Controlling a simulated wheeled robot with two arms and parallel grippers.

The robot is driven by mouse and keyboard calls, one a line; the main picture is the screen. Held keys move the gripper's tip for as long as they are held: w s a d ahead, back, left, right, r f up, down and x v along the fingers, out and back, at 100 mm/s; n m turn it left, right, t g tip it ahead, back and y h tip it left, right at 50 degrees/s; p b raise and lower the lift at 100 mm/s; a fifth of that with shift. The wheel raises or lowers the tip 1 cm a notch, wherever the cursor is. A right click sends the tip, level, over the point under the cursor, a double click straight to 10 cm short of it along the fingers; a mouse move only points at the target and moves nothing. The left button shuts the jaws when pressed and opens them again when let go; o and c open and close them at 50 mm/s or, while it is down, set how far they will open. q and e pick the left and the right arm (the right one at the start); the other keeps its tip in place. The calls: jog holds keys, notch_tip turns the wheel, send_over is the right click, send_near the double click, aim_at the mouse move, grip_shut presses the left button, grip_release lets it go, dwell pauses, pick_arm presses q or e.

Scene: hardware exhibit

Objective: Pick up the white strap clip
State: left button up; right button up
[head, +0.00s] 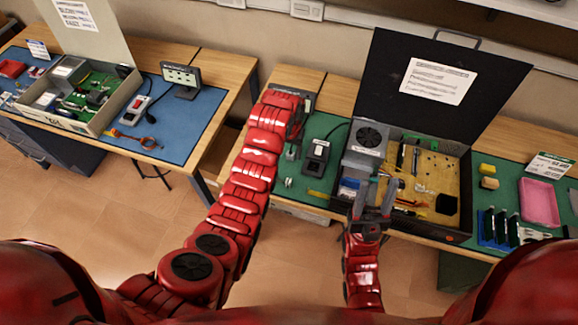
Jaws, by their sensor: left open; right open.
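A small whitish piece (288,183) lies on the green mat left of the black power unit. It may be the white strap clip, but it is too small to be sure. My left gripper (293,150) is open above the mat, farther back than that piece. My red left arm hides part of the bench and mat edge. My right gripper (372,202) is open over the front left part of the open black case (462,195), its fingers pointing into it. It hides part of the case's contents.
A black power unit (317,152) stands left of the case. The raised lid (440,75) blocks the back. Yellow blocks (488,176), a pink tray (539,203) and a blue rack (492,229) stand right. Another bench (185,125) with an open case is at left.

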pick_arm(q)
jog(key=r, duration=0.2)
jog(key=g+b, duration=0.1)
jog(key=b, duration=0.7)
send_over(289, 180)
notch_tip(289, 180, down, 9)
jog(key=shift+w+d+r, duration=0.1)
jog(key=shift+r, duration=0.05)
jog(key=shift+f, duration=0.85)
jog(key=shift+f+p, duration=0.65)
jog(key=shift+p, duration=0.05)
jog(key=shift+f, duration=0.3)
jog(key=shift+f+p, duration=0.4)
jog(key=shift+p, duration=0.25)
jog(key=f, duration=0.1)
jog(key=f+p, duration=0.1)
jog(key=shift+a+f, duration=0.2)
jog(key=shift+f, duration=0.15)
jog(key=shift+f+p, duration=0.45)
jog(key=shift+f, duration=0.45)
